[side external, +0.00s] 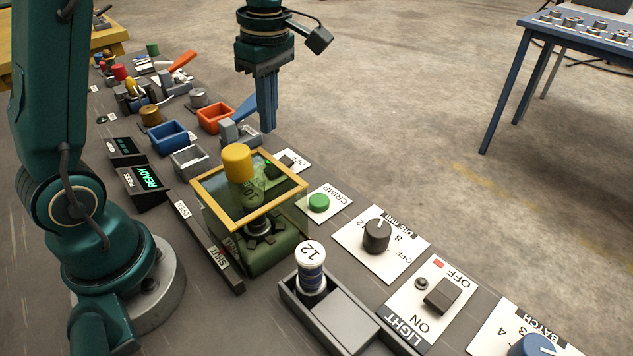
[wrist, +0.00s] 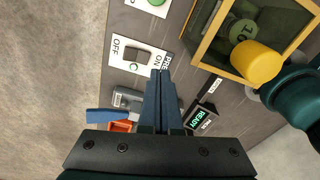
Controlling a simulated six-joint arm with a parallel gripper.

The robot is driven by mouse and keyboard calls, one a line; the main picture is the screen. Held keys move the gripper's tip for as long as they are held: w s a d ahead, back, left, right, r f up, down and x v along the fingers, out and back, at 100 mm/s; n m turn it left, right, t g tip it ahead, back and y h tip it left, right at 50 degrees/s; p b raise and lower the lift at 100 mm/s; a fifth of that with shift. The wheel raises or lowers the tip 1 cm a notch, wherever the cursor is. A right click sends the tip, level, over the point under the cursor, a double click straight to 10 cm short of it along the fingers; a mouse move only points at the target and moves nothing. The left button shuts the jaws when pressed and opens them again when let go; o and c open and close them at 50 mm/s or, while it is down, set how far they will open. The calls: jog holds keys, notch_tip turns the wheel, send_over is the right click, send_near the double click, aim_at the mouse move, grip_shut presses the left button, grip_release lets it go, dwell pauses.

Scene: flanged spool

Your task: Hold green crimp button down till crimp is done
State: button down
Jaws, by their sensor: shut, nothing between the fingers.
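The green crimp button (side external: 319,202) sits on a white CRIMP plate to the right of the press. In the wrist view the green button (wrist: 157,2) is cut by the top edge. My gripper (side external: 268,130) is shut and empty, pointing down above the bench on the far side of the press, apart from the button. In the wrist view my gripper's fingertips (wrist: 160,73) are together near the power switch. The green press (side external: 262,255) has a yellow-framed clear guard (side external: 222,212) with a yellow knob (side external: 237,162). The press display (side external: 146,180) reads READY in green.
A rocker switch (wrist: 137,55) marked OFF and ON shows a green light. A spool marked 12 (side external: 311,256) stands in a grey tray (side external: 345,320). A die dial (side external: 377,235) and a light switch (side external: 443,294) lie nearer. Bins and tools crowd the bench's far end.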

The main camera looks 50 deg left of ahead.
aim_at(318, 199)
jog(key=w+d+r+m, duration=0.2)
jog(key=w+d+m, duration=0.1)
jog(key=d, duration=0.5)
jog(key=shift+w+h, duration=0.35)
jog(key=shift+h, duration=0.05)
jog(key=shift+a, duration=0.1)
notch_tip(318, 199, down, 14)
jog(key=shift+r, duration=0.1)
jog(key=shift+s+f, duration=0.1)
jog(key=shift+f, duration=1.15)
dwell(1.5)
jog(key=shift+r, duration=0.1)
